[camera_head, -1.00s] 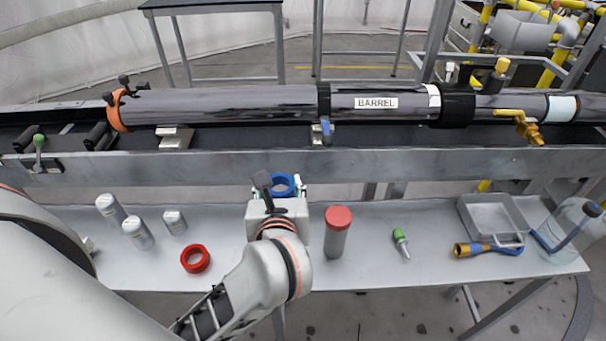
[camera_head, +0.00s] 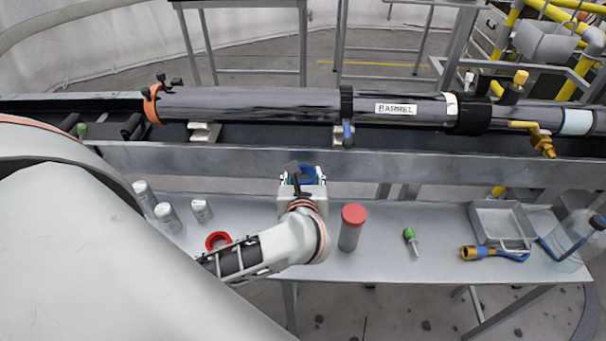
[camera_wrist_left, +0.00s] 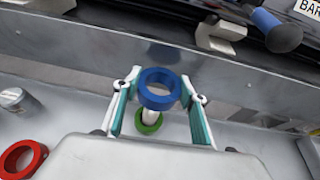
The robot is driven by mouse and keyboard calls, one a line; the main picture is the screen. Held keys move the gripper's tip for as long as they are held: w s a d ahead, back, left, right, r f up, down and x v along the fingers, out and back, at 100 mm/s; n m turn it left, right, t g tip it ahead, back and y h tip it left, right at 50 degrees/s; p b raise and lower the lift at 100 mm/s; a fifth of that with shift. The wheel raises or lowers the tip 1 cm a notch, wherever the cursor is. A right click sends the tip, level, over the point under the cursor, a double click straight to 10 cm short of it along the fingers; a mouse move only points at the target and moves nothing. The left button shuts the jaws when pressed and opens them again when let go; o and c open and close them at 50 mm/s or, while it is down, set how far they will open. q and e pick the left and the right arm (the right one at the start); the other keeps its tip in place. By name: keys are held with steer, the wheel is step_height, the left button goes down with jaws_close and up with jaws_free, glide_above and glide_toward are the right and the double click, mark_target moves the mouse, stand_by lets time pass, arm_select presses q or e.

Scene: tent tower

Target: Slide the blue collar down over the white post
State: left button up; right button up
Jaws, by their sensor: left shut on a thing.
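The blue collar (camera_wrist_left: 160,89) is a thick ring between the teal-padded fingers of my left gripper (camera_wrist_left: 161,100), which is shut on it. In the head view the collar (camera_head: 307,173) shows beyond the gripper (camera_head: 304,178). In the left wrist view a short part of the white post (camera_wrist_left: 152,116) shows below the collar, with a green ring (camera_wrist_left: 149,126) low around it. The collar covers the post's upper part, so I cannot tell whether it is around the tip or above it. My arm hides the post in the head view. My right gripper is not in view.
A red ring (camera_head: 218,240) lies left of my arm, near several grey canisters. A red-capped cylinder (camera_head: 351,228) stands close on the right. A grey rail (camera_head: 400,164) below the barrel (camera_head: 260,103) runs just beyond the gripper.

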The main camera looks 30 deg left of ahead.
arm_select(q)
steer(key=shift+f+b, duration=1.2)
steer(key=shift+f, duration=0.4)
steer(key=shift+f+b, duration=1.45)
steer(key=shift+f, duration=0.2)
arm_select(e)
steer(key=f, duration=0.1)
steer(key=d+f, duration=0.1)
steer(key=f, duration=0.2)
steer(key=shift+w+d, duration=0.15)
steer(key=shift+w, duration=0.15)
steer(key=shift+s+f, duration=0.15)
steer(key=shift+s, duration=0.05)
arm_select(q)
steer(key=shift+f, duration=0.1)
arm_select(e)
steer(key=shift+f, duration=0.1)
arm_select(q)
steer(key=shift+f+b, duration=0.3)
steer(key=shift+b, duration=0.05)
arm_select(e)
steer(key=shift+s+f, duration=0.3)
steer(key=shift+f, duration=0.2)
arm_select(q)
steer(key=shift+f, duration=0.2)
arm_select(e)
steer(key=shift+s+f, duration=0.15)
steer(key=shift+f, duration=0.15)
